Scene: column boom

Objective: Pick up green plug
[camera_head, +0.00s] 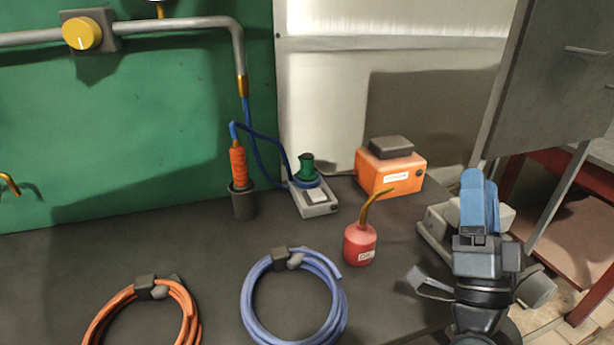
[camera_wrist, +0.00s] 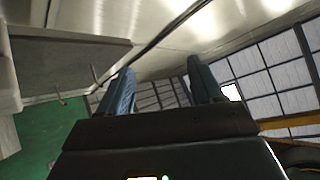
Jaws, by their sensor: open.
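The green plug (camera_head: 307,163) stands upright on the grey socket block (camera_head: 318,208) at the back of the bench, in the head view. A blue cable loop lies around its base. My gripper (camera_head: 475,176) is at the right of the head view, well to the right of the plug and apart from it, with its blue fingers pointing up. In the wrist view my gripper (camera_wrist: 160,84) has its two blue fingers spread with nothing between them. The plug does not show in the wrist view.
An orange box (camera_head: 390,172) and a red oil can (camera_head: 360,244) with a spout stand between plug and gripper. An orange-handled tool (camera_head: 239,166) stands in a dark holder left of the plug. Blue (camera_head: 254,303) and orange (camera_head: 190,318) cable coils lie in front.

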